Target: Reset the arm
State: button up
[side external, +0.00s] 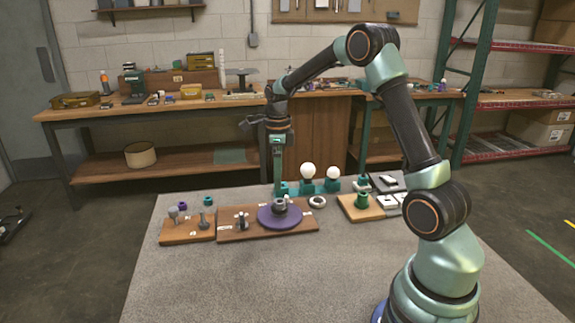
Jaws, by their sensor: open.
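My gripper (279,185) points straight down over the back of the grey worktable, just above or behind the purple round base (266,218). It looks empty, and its fingertips are too small to see well. The purple base, with a grey ring-shaped part (280,205) on it, sits on a wooden board (238,233). Two white bulbs, the left one (308,170) and the right one (333,173), stand in teal holders behind the boards. My arm arches up from its mount at the right front.
A left wooden board (188,234) holds small grey and purple parts. A right board (353,212) carries a green cylinder (362,201), beside grey trays with white parts (388,201). A white ring (317,202) lies between the boards. The table's front (260,285) is clear.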

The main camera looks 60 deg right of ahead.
jog(key=s+a+r+n+t, duration=0.3)
jog(key=s+a+r+n, duration=0.3)
jog(key=a+r+n, duration=0.75)
jog(key=s+a+f+n+t, duration=0.1)
jog(key=s+a+n, duration=0.3)
jog(key=s+n, duration=0.5)
jog(key=shift+a+f+n+t, duration=0.35)
jog(key=shift+n+t, duration=0.45)
jog(key=shift+n, duration=2.65)
jog(key=shift+r, duration=0.1)
